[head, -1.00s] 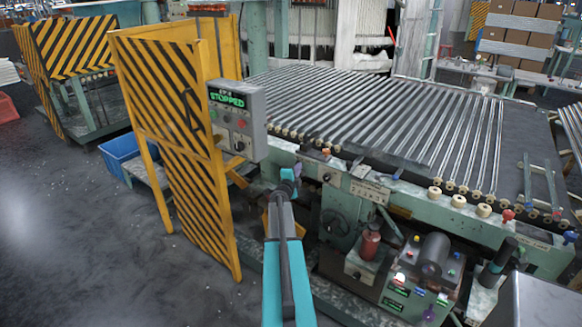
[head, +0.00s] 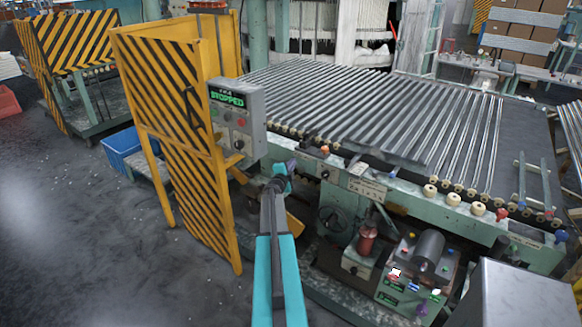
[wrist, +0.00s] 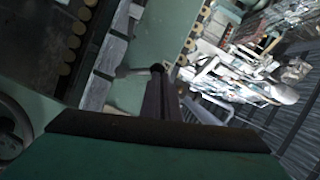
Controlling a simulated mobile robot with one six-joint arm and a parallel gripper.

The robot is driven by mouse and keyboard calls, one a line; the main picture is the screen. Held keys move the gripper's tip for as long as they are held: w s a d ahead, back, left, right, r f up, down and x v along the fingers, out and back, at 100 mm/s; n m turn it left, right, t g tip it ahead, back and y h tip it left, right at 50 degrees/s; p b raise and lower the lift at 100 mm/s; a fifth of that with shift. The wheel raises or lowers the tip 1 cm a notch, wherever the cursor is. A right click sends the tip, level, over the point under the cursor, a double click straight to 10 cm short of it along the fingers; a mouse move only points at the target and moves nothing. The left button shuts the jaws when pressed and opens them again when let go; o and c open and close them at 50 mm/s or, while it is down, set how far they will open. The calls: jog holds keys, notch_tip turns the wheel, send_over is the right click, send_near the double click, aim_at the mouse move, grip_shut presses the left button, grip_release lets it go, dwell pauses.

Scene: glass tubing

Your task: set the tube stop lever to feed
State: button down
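My gripper (head: 289,167) is at the front edge of the tube machine, just right of the grey control box in the head view. In the wrist view its dark fingers (wrist: 165,98) lie close together and look shut. A thin metal rod with a dark round end (wrist: 157,69), which looks like the lever, reaches from a pale plate to the fingertips; whether they touch I cannot tell. In the head view I cannot make out this lever clearly near the gripper. The box's display (head: 227,98) reads STOPPED in green.
A yellow guard with black stripes (head: 190,130) stands left of my arm. The roller bed (head: 400,120) with glass tubes lies behind the machine edge. A motor unit (head: 415,270) and a grey box (head: 520,290) are at the lower right. Open floor lies at left.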

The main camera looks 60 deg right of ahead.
jog(key=shift+s+d+r, duration=0.15)
jog(key=shift+r, duration=0.05)
dwell(0.4)
jog(key=s+a+r+b, duration=0.1)
jog(key=s+a, duration=0.1)
jog(key=a, duration=0.4)
jog(key=s+a+r+b, duration=0.1)
jog(key=a, duration=0.5)
jog(key=shift+s+a+r, duration=0.2)
jog(key=shift+s+r, duration=0.2)
dwell(0.7)
